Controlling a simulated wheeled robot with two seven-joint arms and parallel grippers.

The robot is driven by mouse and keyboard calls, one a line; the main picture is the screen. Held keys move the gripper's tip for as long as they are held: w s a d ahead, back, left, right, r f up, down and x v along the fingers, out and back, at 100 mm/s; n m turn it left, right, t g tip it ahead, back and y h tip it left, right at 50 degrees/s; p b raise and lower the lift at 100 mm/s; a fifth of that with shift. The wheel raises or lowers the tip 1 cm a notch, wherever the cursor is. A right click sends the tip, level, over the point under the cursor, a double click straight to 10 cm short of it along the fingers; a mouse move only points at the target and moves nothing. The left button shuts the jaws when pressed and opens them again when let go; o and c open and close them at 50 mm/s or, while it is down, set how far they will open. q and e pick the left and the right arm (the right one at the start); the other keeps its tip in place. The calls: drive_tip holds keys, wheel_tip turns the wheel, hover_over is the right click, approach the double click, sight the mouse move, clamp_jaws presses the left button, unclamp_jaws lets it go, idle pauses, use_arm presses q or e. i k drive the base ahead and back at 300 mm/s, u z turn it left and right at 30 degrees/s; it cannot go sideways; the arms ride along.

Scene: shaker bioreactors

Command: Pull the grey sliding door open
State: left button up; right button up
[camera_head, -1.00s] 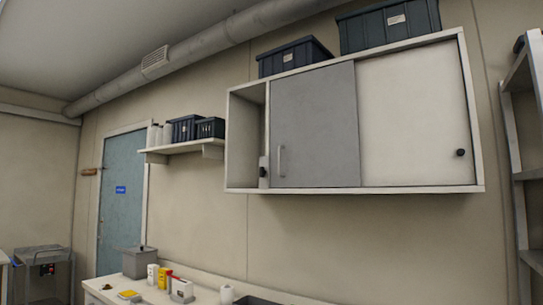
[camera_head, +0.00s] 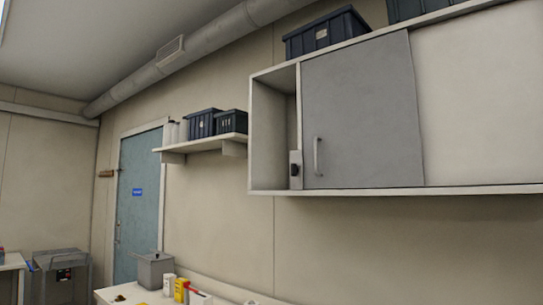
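The grey sliding door (camera_head: 362,115) is on the front of a white wall cabinet (camera_head: 470,190). A vertical bar handle (camera_head: 317,156) sits near its lower left edge. An open gap shows the cabinet's inside to the left of the door. A small grey piece with a dark knob (camera_head: 295,170) shows in this gap, close to the door's left edge. A white panel (camera_head: 480,95) covers the cabinet front to the right of the grey door. Neither of my grippers is in view.
A dark bin (camera_head: 325,33) stands on top of the cabinet. A shelf (camera_head: 200,146) with bins and bottles is left of it. Below is a bench (camera_head: 112,293) with a grey box (camera_head: 155,270) and small containers. A blue door (camera_head: 138,195) is at the left.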

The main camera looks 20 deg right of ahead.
sight(361, 128)
drive_tip(key=z, duration=0.25)
drive_tip(key=i, duration=0.85)
drive_tip(key=z, duration=0.6)
